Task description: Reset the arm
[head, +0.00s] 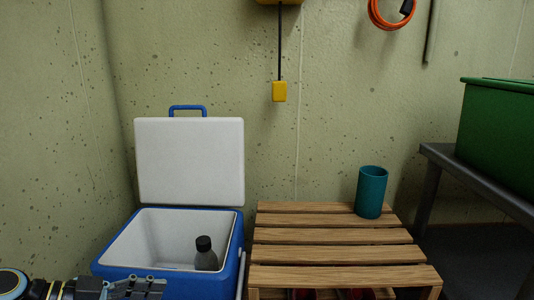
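My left arm comes in at the bottom left corner of the head view. Its gripper (138,287) is in front of the near side of the blue and white cooler (118,262), partly cut off by the bottom edge. I cannot tell whether its fingers are open or shut, and no held object shows. My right gripper is not in view. The cooler's white lid (190,160) stands open against the wall. A dark bottle with a black cap (206,257) stands inside the cooler, its lower part hidden by the near wall.
A slatted wooden pallet table (335,253) stands right of the cooler, with a teal cup (371,193) at its back right. Red items show beneath the slats. A green bin (500,130) sits on a dark bench (470,174) at right. An orange cable (390,14) hangs on the wall.

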